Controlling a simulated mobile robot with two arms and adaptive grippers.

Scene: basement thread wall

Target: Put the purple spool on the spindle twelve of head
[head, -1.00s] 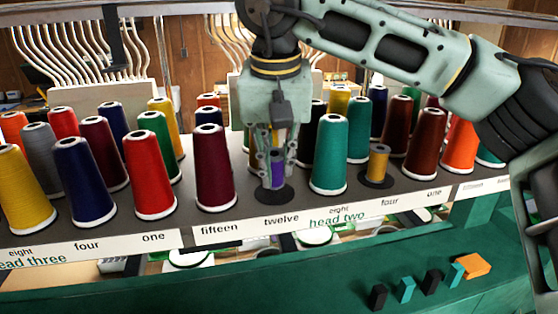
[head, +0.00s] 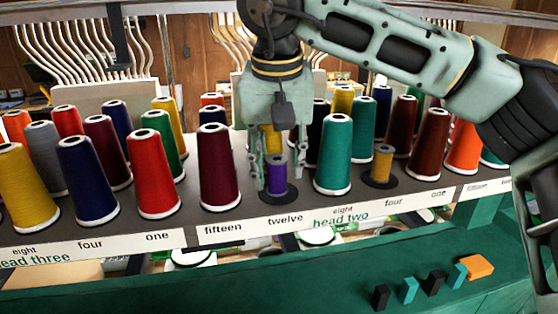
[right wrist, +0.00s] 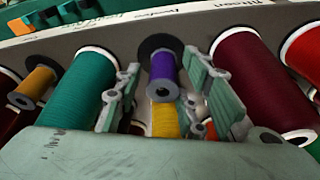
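The purple spool (head: 277,177) stands upright on a round black base (head: 281,196) behind the "twelve" label (head: 285,219), in the head two section. The spindle itself is hidden by the spool. My right gripper (head: 275,172) points down over the spool, one finger on each side. In the right wrist view the purple spool (right wrist: 163,72) sits between the spread fingers with a gap on both sides, so the gripper is open and not holding it. The black base (right wrist: 160,44) shows around the spool's foot. My left gripper is not in view.
A maroon cone (head: 219,165) stands close left of the gripper and a teal cone (head: 334,155) close right. A yellow cone (right wrist: 165,122) is just behind. A small yellow spool (head: 382,162) stands on another black base. Small blocks lie on the green ledge (head: 340,285).

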